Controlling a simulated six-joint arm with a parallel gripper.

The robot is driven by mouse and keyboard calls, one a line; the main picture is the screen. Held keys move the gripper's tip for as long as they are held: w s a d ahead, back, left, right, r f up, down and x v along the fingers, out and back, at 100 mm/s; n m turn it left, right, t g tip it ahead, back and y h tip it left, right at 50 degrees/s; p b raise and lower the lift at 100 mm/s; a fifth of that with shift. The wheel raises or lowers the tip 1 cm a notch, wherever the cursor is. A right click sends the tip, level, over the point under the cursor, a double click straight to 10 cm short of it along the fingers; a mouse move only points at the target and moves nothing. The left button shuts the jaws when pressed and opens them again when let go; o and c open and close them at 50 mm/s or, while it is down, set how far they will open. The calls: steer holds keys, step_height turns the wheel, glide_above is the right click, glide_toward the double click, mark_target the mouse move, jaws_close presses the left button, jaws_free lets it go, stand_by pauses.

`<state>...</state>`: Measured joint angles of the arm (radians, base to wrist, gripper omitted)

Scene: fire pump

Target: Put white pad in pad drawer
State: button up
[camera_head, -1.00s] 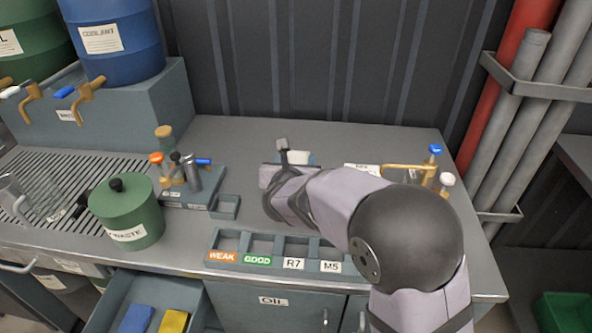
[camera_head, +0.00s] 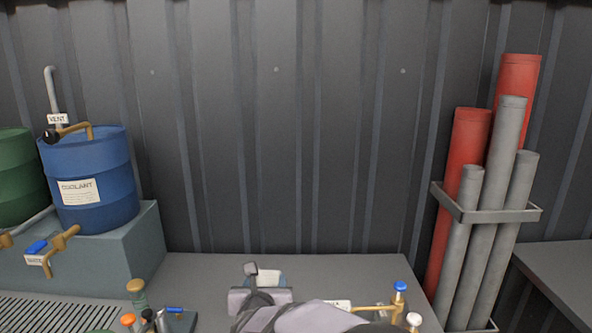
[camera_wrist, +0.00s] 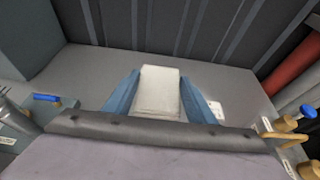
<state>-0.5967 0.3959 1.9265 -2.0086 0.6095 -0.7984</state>
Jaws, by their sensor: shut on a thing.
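The white pad (camera_wrist: 159,92) is a pale rectangular block between the two blue fingers of my gripper (camera_wrist: 160,78) in the wrist view. The fingers are shut on its sides. In the head view, my gripper (camera_head: 266,281) is at the bottom centre over the grey worktop, with a small part of the white pad (camera_head: 272,277) showing. Whether the pad touches the worktop I cannot tell. The pad drawer is outside both current views.
A blue coolant drum (camera_head: 92,180) stands on a raised block at the left. Red and grey pipes (camera_head: 481,230) stand in a rack at the right. A brass valve with a blue cap (camera_head: 399,290) is right of my gripper. The back worktop (camera_head: 215,268) is clear.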

stand_by(0.7)
steer(key=shift+f+b, duration=5.5)
steer(key=shift+f, duration=3.8)
steer(key=shift+f, duration=0.2)
steer(key=o, duration=1.1)
steer(key=shift+r, duration=0.2)
